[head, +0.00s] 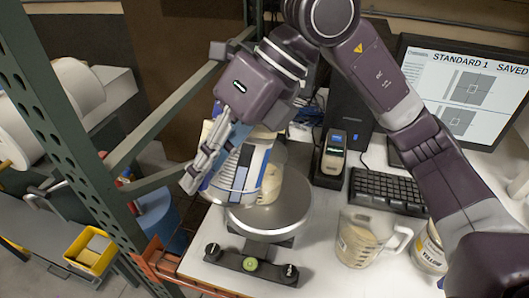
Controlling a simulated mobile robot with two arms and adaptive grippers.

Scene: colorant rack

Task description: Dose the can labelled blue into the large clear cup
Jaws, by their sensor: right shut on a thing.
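My right gripper (205,158) reaches down from the top and is shut on a can with blue and white markings (238,168). The can is over the round metal plate of a scale (285,215); whether it touches the plate cannot be told. The fingers lie along the can's left side and hide part of it, and its label text is not readable. A clear cup with a handle (362,240) stands on the white table right of the scale. A beige tone shows through it. My left gripper is not in view.
A can labelled yellow (430,252) stands right of the clear cup. A keyboard (385,190), a small handheld device (333,155) and a monitor (470,90) are behind. A green rack post (75,150) rises on the left. A yellow bin (88,250) is lower left.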

